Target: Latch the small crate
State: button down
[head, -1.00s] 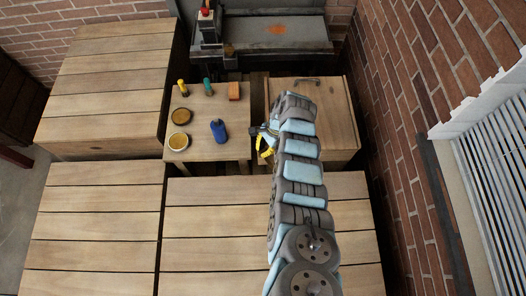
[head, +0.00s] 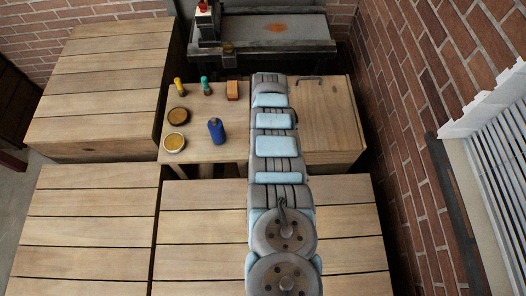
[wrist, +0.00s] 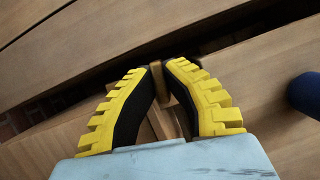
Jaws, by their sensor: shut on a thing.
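The small crate (head: 325,122) appears to be the wooden box with a plank lid at centre right in the head view. A bent metal handle (head: 308,80) lies at its far edge. My gripper (wrist: 167,85) has yellow toothed fingers with black inner sides in the wrist view. Its fingertips are close together on a small brown piece (wrist: 180,112), perhaps the latch; what it is cannot be told for certain. In the head view my arm hides the gripper and the crate's left side.
A small table (head: 195,110) beside the crate carries a blue bottle (head: 217,132), two round tins (head: 174,142), yellow (head: 179,87) and teal (head: 205,86) tools and an orange block (head: 232,90). A grey press (head: 265,40) stands behind. A brick wall (head: 410,110) bounds the right.

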jog(key=shift+f+n, duration=0.1)
jog(key=shift+n, duration=0.6)
jog(key=shift+h, duration=0.3)
jog(key=c, duration=1.1)
grip_release()
jog(key=v, duration=0.7)
jog(key=shift+w+r, duration=0.15)
jog(key=shift+r, duration=0.15)
